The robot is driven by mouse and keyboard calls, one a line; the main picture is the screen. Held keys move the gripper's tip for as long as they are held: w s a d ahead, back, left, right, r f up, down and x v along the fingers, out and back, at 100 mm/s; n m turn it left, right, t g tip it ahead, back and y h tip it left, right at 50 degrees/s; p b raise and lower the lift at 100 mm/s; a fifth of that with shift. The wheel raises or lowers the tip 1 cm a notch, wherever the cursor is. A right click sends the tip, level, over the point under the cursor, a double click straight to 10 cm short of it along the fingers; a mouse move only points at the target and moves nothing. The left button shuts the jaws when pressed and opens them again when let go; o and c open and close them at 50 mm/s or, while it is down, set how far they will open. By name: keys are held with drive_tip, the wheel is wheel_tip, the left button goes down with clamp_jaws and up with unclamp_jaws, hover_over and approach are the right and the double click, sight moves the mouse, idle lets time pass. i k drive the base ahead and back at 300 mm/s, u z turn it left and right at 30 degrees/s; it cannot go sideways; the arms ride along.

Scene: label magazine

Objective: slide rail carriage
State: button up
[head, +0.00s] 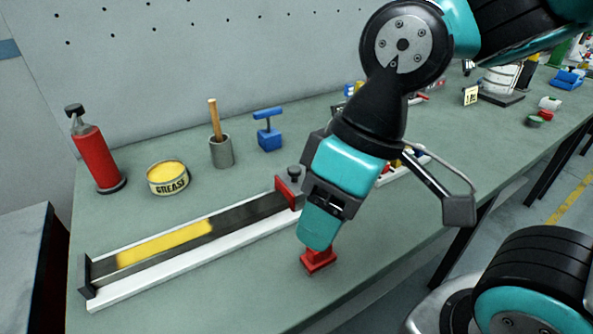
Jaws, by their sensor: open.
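A rail (190,262) with pale edges and a dark bed lies along the table front at the left. A yellow band (165,243) marks part of its bed, and a dark end plate (87,278) stands at its left end. At its right end is a red upright piece (284,192) beside a dark knob (294,172), which looks like the carriage. My gripper (320,240) is open and points down, right of the rail's right end. A small red block (318,262) shows just under its fingertips. I cannot tell whether they touch it.
Behind the rail stand a red bottle (95,158), a grease tin (167,178), a grey cup with a wooden handle (221,152) and a blue T-handled tool (268,132). Several small items lie farther right. Bare table (225,302) lies in front of the rail.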

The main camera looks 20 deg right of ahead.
sight(289, 182)
drive_tip(key=z, duration=1.25)
drive_tip(key=i, duration=0.4)
drive_tip(key=u, duration=0.95)
